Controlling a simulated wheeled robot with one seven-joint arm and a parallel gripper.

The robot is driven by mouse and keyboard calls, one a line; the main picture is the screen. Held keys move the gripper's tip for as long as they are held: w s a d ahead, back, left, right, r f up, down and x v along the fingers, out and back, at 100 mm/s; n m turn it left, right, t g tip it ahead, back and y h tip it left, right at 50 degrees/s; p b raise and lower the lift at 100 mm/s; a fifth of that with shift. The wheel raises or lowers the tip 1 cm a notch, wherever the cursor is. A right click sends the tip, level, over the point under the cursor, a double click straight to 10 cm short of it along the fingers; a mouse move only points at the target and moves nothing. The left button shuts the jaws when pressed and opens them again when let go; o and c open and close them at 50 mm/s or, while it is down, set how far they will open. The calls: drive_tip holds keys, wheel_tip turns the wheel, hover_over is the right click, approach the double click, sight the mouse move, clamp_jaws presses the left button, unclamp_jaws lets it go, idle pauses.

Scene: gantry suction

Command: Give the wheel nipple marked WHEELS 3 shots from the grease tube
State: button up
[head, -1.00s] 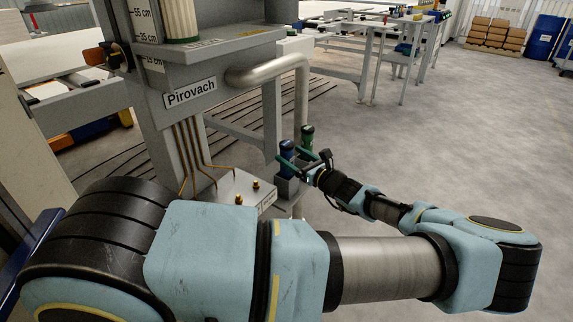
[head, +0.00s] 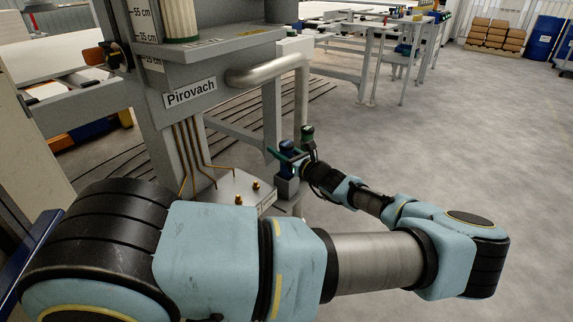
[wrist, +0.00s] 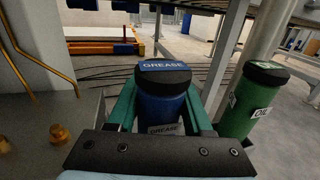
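The blue grease tube (wrist: 160,104), with a black cap marked GREASE, stands upright beside the machine. In the head view the tube (head: 287,160) is partly hidden by my gripper (head: 286,157). In the wrist view the teal fingers of my gripper (wrist: 162,103) are spread on either side of the tube, with a narrow gap seemingly at its right; firm contact is not visible. Two brass nipples, a front one (head: 238,199) and a rear one (head: 256,185), stand on the grey block (head: 222,190). Their markings are too small to read, so I cannot tell which is WHEELS.
A green oil container (wrist: 252,100) stands close at right of the grease tube. Copper pipes (head: 195,150) run down the grey machine column (head: 160,110) to the block. Open floor (head: 440,130) lies to the right.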

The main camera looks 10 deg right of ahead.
clamp_jaws()
drive_tip(key=shift+r, duration=0.1)
idle(0.4)
